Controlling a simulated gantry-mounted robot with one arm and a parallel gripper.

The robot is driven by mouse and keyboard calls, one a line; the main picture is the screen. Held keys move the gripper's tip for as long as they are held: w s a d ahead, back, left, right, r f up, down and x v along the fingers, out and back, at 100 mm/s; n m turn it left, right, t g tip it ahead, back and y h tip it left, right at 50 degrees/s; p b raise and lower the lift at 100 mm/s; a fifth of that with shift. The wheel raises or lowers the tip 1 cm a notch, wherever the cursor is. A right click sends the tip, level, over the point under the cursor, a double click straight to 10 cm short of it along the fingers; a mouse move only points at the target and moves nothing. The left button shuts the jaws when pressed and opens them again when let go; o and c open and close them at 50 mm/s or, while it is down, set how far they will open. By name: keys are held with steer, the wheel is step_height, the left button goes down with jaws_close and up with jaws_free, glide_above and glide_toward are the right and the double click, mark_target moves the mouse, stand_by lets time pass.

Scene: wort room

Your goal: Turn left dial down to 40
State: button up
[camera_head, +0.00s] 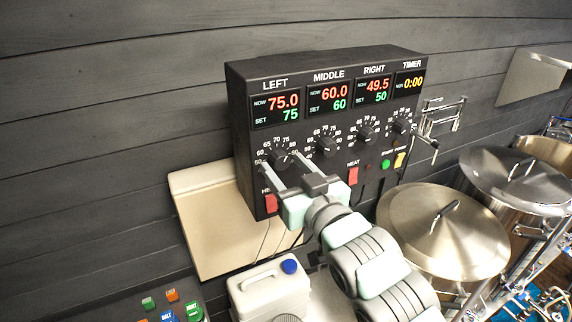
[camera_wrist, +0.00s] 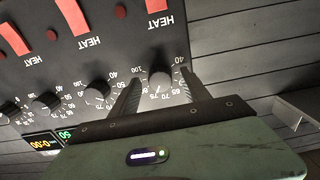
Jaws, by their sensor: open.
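The left dial (camera_head: 281,158) is a black knob under the LEFT display (camera_head: 276,108), which reads NOW 75.0 in red and SET 75 in green. My gripper (camera_head: 281,163) is at the panel with one finger on each side of this dial. In the wrist view, which is upside down, the dial (camera_wrist: 160,84) sits between the two open fingers (camera_wrist: 161,78). Whether either finger touches the knob cannot be told. Part of the dial's scale is hidden by the fingers.
The black control box (camera_head: 240,130) also carries a middle dial (camera_head: 325,144), a right dial (camera_head: 365,132) and a timer dial (camera_head: 400,124). Red heat switches sit below, one (camera_head: 271,203) close to my gripper. A white jug (camera_head: 268,290) and a lidded pot (camera_head: 443,230) stand below.

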steer(key=shift+c, duration=0.4)
jaws_close()
